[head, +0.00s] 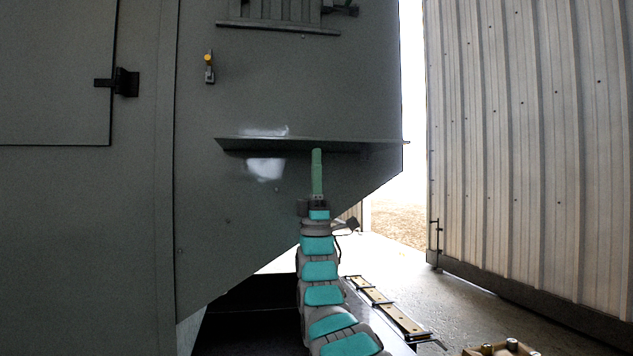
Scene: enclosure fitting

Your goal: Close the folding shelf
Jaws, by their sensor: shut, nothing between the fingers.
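The folding shelf (240,145) is a thin dark grey panel on the side of the grey enclosure (290,100). It stands out from the wall, seen nearly edge-on from slightly below. My gripper (317,152) has long green fingers, held together and pointing up. The fingertips are at the shelf's underside or front edge, right of its middle. I cannot tell whether they touch it. The shelf's hinge and any support under it are hard to make out.
A yellow-topped latch (208,66) and a louvred vent (278,22) sit above the shelf. A door with a black handle (118,82) is at left. A corrugated metal wall (530,150) stands at right. A brass-coloured slotted rail (385,308) lies at lower right. Open floor shows between.

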